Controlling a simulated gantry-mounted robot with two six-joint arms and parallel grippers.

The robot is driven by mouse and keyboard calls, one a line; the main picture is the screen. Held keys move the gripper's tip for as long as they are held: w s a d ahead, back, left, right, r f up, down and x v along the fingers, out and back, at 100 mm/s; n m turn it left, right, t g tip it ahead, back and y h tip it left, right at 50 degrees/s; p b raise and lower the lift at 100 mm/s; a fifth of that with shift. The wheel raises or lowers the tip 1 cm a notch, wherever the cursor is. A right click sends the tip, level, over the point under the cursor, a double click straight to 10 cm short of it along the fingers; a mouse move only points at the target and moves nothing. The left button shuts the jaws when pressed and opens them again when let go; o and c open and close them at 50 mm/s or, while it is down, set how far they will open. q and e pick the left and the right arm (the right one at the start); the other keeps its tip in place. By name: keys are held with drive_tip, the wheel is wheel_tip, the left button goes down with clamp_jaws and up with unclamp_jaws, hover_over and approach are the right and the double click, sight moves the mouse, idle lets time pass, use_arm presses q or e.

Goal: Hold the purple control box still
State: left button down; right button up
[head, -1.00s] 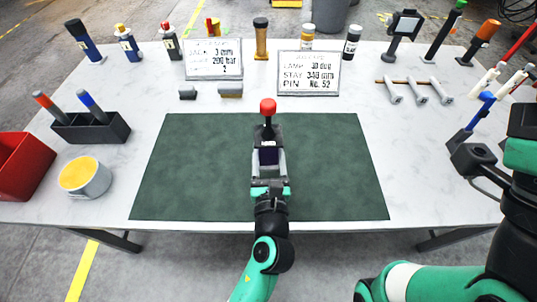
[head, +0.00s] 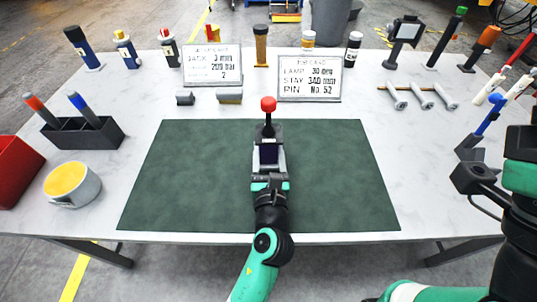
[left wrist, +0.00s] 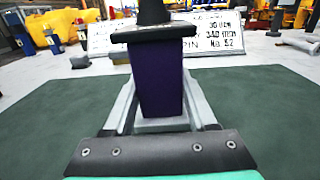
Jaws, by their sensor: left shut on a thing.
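The purple control box (head: 268,154) has a black top and a red ball knob above it. In the head view it is over the middle of the dark green mat (head: 190,185). My left gripper (head: 268,165) is shut on it, with a pale finger on each side. The box also fills the middle of the left wrist view (left wrist: 161,85), upright between the fingers, its knob cut off at the top. I cannot tell whether its underside touches the mat.
Two printed signs (head: 310,77) stand behind the mat, with bottles and tools along the back edge. A grey pen holder (head: 85,135), a pot with a yellow top (head: 72,185) and a red bin (head: 15,170) are at left. The mat around the box is clear.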

use_arm(q)
drive_tip(key=shift+w, duration=0.3)
drive_tip(key=shift+f, duration=0.1)
drive_tip(key=shift+f+b, duration=0.55)
drive_tip(key=shift+f, duration=0.2)
drive_tip(key=shift+s+f, duration=0.1)
drive_tip(key=shift+f, duration=0.3)
idle(1.3)
drive_tip(key=c, duration=0.8)
unclamp_jaws()
drive_tip(key=shift+f, duration=0.1)
clamp_jaws()
